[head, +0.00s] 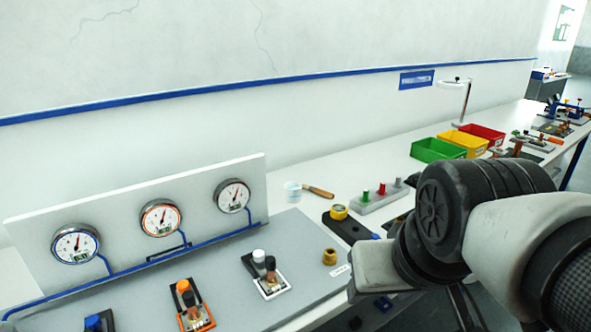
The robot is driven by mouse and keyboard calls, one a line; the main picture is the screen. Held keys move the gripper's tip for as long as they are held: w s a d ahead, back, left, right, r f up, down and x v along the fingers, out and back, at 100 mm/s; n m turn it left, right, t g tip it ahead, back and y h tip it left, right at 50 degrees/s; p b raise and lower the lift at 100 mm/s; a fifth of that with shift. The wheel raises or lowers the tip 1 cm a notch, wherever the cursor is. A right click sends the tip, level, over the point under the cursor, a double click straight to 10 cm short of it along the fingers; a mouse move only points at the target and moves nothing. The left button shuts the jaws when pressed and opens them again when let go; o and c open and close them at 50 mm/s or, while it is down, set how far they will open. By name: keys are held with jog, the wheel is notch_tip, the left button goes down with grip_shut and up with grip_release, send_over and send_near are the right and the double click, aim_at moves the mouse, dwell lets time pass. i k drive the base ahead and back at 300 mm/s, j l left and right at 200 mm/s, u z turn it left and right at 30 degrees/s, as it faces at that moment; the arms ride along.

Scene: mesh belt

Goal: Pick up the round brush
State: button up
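A small brush with a wooden, orange-brown handle (319,191) lies on the white bench, just right of a clear cup (293,191). It is small in the head view, so I cannot make out its bristles or confirm that its head is round. My arm fills the lower right of the head view, with a black wrist joint and a pale grey link in front of the bench. I cannot make out my gripper's fingers. The brush is apart from my arm, beyond it and to its left.
A grey panel (230,260) with three gauges and several fittings occupies the left. A yellow-topped part on a black block (348,226) and a peg stand (376,202) lie near the brush. Green (437,150), yellow and red bins stand farther back. The wall runs behind.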

aim_at(323, 193)
jog(key=i+l+u, duration=0.2)
jog(key=l, duration=0.2)
jog(key=i+l+u, duration=0.2)
jog(key=l, duration=0.25)
jog(key=i+l+u, duration=0.2)
jog(key=l, duration=0.3)
jog(key=l+u, duration=0.2)
jog(key=l, duration=0.25)
jog(key=i+l+u, duration=0.2)
jog(key=l, duration=0.35)
jog(key=k+j, duration=0.05)
jog(key=k, duration=0.05)
